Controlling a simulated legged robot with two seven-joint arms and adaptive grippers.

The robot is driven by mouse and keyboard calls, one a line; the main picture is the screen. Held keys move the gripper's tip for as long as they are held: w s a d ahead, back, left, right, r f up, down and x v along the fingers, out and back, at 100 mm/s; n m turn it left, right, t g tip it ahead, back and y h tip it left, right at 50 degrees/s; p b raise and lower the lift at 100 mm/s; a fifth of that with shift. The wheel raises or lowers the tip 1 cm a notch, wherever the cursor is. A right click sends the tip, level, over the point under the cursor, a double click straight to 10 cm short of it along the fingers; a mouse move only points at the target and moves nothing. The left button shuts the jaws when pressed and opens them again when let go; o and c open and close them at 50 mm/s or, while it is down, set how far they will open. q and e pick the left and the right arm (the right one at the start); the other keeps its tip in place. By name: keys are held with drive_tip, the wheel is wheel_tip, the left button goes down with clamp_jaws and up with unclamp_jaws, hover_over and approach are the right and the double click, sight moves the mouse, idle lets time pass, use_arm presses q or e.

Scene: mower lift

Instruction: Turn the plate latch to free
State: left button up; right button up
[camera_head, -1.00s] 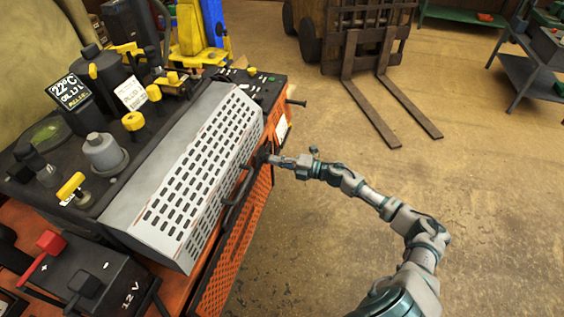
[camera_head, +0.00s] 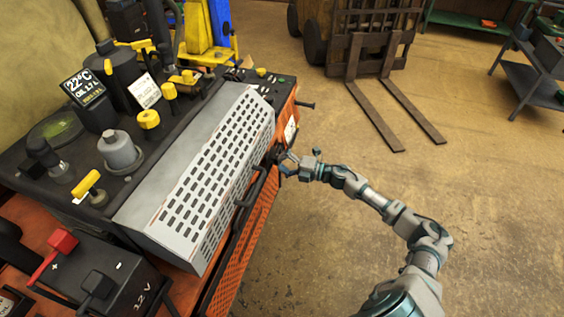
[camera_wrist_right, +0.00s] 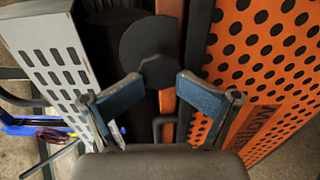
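The plate latch appears to be a dark round knob (camera_wrist_right: 150,50) on the machine's side, between the grey perforated cover and the orange perforated panel. In the head view it is a small dark shape (camera_head: 275,153) at my fingertips. My right gripper (camera_head: 284,164) is at the machine's right side. In the right wrist view its two blue fingers (camera_wrist_right: 163,92) stand apart, with the knob just beyond and between their tips. No grip on the knob shows, and I cannot tell whether they touch. My left gripper is not in view.
The grey slotted cover (camera_head: 205,165) lies along the machine's edge, above the orange panel (camera_head: 243,243). A dark bar handle (camera_head: 250,190) sticks out beside my gripper. A black battery box (camera_head: 110,275) is at the lower left. The floor (camera_head: 350,240) to the right is open.

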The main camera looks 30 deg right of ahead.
drive_tip(key=v, duration=1.3)
drive_tip(key=shift+d+f, duration=0.25)
drive_tip(key=shift+d, duration=0.25)
drive_tip(key=shift+w+a+r, duration=0.1)
drive_tip(key=shift+a, duration=0.15)
